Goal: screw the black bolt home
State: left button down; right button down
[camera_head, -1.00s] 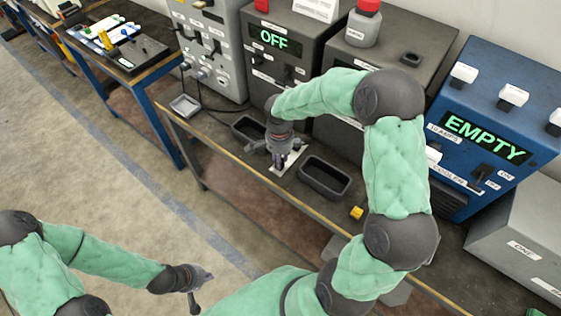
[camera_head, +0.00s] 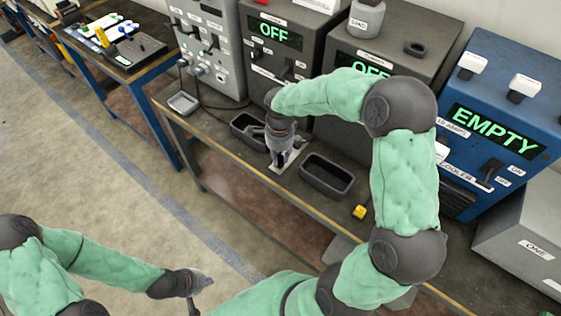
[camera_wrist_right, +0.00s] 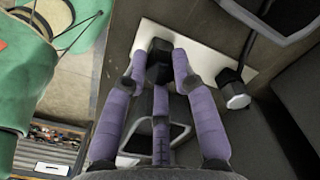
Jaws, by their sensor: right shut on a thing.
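The black bolt (camera_wrist_right: 158,62) stands at the white plate (camera_wrist_right: 205,62) in the right wrist view, its dark head between my purple fingertips. My right gripper (camera_wrist_right: 157,80) is shut on it. How deep the bolt sits is hidden by the fingers. In the head view my right gripper (camera_head: 279,158) points down at the white plate (camera_head: 273,168) on the bench, and the bolt is hidden there. My left gripper (camera_head: 199,286) is low at the lower left, away from the bench; its fingers are too small to read.
A dark open bin (camera_head: 327,176) stands right of the plate, another (camera_head: 240,128) left of it. A yellow block (camera_head: 360,212) lies near the bench's front edge. A second dark bolt-like piece (camera_wrist_right: 235,92) with a pale end is beside the plate. Machines line the bench's back.

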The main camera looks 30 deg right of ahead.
aim_at(280, 157)
jog(key=m+b, duration=0.1)
jog(key=m, duration=0.3)
jog(key=shift+f+b, duration=0.1)
jog(key=shift+b, duration=0.25)
jog(key=m+b, duration=0.1)
jog(key=m, duration=0.3)
jog(key=c, duration=0.9)
grip_release()
notch_tip(280, 157, up, 12)
jog(key=shift+r, duration=0.1)
jog(key=shift+c, duration=0.6)
